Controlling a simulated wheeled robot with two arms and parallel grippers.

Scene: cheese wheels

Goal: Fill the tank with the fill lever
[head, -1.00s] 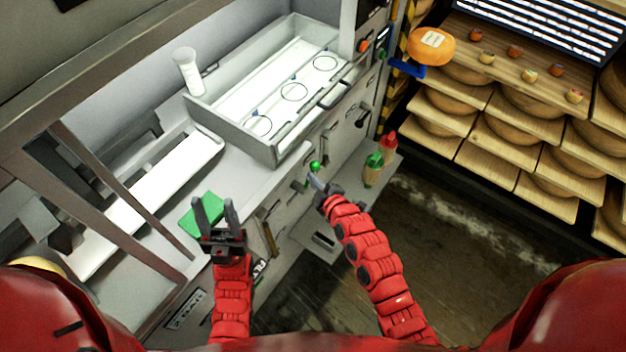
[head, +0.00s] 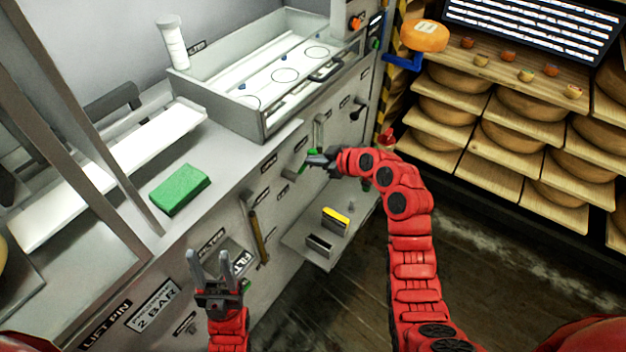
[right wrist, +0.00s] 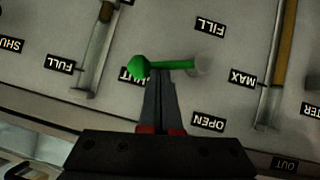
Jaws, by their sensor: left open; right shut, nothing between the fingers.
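The fill lever (right wrist: 175,65) shows in the right wrist view as a green rod with a round green knob, lying across the panel beside the FILL label (right wrist: 210,26). Its knob is by a partly covered label ending in "UT"; the OPEN label (right wrist: 209,122) is apart from it. My right gripper (head: 314,160) is shut and empty, its fingertips at the rod near the knob; I cannot tell if they touch. In the head view they partly hide the lever. The open grey basin (head: 225,112), possibly the tank, has a white floor with ring marks. My left gripper (head: 210,260) is open and empty.
A green sponge (head: 180,189) lies on the counter. A low shelf (head: 300,245) with a yellow-topped block (head: 336,219) juts out below the panel. Other levers, including a wooden-handled one (head: 257,238), flank the fill lever. Cheese racks (head: 500,110) stand at right.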

